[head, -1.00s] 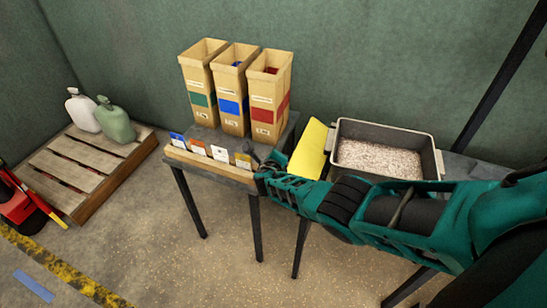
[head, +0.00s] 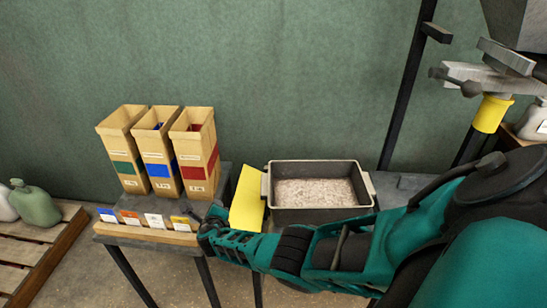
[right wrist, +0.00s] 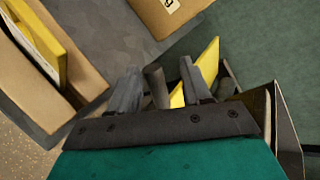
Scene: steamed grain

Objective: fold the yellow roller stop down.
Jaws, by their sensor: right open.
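The yellow roller stop (head: 247,200) is a flat yellow plate standing tilted at the left end of the grey grain tub (head: 280,214). Its lower edge is hidden behind my right arm. In the right wrist view the stop (right wrist: 211,56) shows as a yellow strip beside and behind the right-hand finger, partly covered by it. My right gripper (right wrist: 165,88) is open with nothing held between its fingers. In the head view the gripper (head: 212,215) is left of the stop, by the card rack. Whether it touches the stop is unclear. My left gripper is out of view.
Three tall cardboard boxes (head: 155,150) stand on the table behind a wooden rack (head: 150,233) with several coloured cards. A yellow card (right wrist: 40,45) is close in the right wrist view. A pallet (head: 30,255) with jugs is at left; a yellow-collared machine (head: 492,113) is at right.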

